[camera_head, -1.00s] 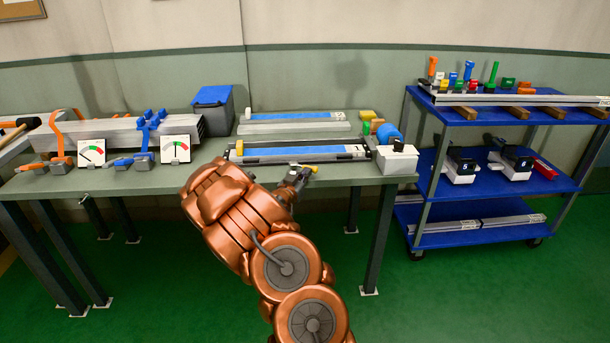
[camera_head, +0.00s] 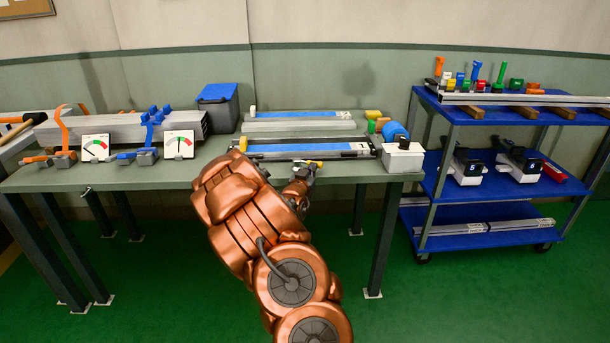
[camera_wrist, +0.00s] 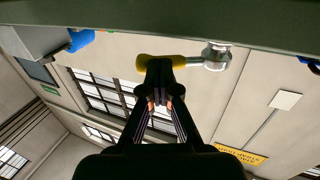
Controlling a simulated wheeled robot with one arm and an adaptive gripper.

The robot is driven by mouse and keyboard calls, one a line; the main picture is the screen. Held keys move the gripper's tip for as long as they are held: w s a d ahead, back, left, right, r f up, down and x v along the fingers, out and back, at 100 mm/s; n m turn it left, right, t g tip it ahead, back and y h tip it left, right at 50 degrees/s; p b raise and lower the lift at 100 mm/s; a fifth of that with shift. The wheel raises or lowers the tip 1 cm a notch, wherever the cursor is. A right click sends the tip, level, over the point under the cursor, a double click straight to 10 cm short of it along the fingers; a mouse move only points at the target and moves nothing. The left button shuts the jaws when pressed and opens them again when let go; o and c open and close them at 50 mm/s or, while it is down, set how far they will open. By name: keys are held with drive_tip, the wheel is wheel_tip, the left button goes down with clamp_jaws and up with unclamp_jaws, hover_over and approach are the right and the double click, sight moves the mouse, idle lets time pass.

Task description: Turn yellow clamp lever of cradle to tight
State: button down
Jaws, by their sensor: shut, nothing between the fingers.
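The cradle (camera_head: 262,156) lies along the front of the bench and carries a long profile with a blue top. Its yellow clamp lever (camera_head: 312,164) is at the front edge. In the wrist view the lever has a yellow handle (camera_wrist: 145,63) on a metal rod, which runs right to a round metal pivot (camera_wrist: 216,56). My gripper (camera_wrist: 162,75) is shut and empty. Its tips overlap the handle in the wrist view, just at it; I cannot tell whether they press on it. In the head view my gripper (camera_head: 299,184) is at the bench edge, partly hidden by my arm.
A white box with a blue roll (camera_head: 403,157) stands right of the cradle. A second cradle (camera_head: 300,126) lies behind. Two dial gauges (camera_head: 97,148) and blue and orange clamps are at left. A blue cart (camera_head: 500,183) stands at right. The floor in front is clear.

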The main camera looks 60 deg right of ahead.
drive_tip(key=shift+d+n+t+b, duration=0.4)
drive_tip(key=shift+d+t+b, duration=0.2)
drive_tip(key=shift+d+b, duration=0.75)
drive_tip(key=shift+d, duration=0.1)
drive_tip(key=shift+s, duration=0.1)
drive_tip(key=s+a+b, duration=0.6)
drive_tip(key=s+a, duration=0.1)
drive_tip(key=a, duration=0.2)
drive_tip(key=shift+a+f+b, duration=0.2)
drive_tip(key=shift+a+b, duration=0.15)
drive_tip(key=shift+a, duration=0.05)
drive_tip(key=shift+a+b, duration=0.1)
drive_tip(key=shift+b, duration=0.4)
drive_tip(key=shift+a+b, duration=0.1)
drive_tip(key=shift+b, duration=0.3)
